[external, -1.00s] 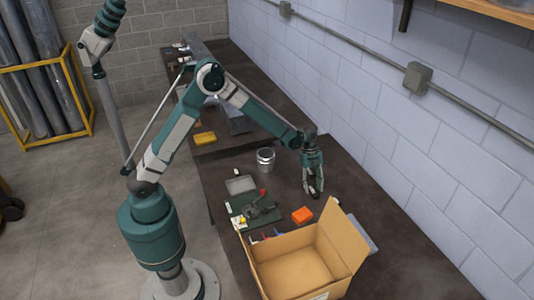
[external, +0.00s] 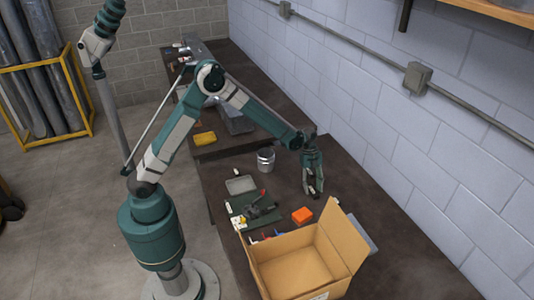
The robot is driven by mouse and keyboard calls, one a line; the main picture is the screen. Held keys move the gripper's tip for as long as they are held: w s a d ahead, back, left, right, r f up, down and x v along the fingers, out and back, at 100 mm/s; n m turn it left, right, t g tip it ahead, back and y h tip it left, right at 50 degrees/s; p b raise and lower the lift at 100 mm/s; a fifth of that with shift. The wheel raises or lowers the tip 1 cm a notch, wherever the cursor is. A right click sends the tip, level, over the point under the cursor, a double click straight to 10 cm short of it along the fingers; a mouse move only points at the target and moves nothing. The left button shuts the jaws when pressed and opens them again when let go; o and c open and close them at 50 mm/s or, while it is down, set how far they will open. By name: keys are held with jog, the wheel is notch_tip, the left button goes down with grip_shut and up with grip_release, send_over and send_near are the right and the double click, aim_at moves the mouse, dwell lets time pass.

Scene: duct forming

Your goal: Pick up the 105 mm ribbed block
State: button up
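My gripper (external: 313,191) points down above the dark workbench (external: 370,205), behind the orange block and to the right of the metal can. Its fingers look parted, with no object clearly seen between them. An orange block (external: 302,215) lies on the bench in front of the gripper, just behind the cardboard box. A yellow block (external: 204,138) lies farther back at the left edge of the bench. Ribs and sizes are too small to make out, so I cannot tell which thing is the 105 mm ribbed block.
An open cardboard box (external: 292,272) with raised flaps stands at the front. A metal can (external: 265,160), a grey tray (external: 240,185) and a green mat (external: 238,203) with tools lie left of the gripper. The block wall (external: 430,150) bounds the right side.

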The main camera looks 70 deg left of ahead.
aim_at(313, 189)
jog(key=shift+f, duration=0.1)
jog(key=shift+c, duration=0.5)
grip_shut()
jog(key=shift+r, duration=0.2)
notch_tip(313, 189, up, 10)
jog(key=p, duration=0.1)
dwell(0.7)
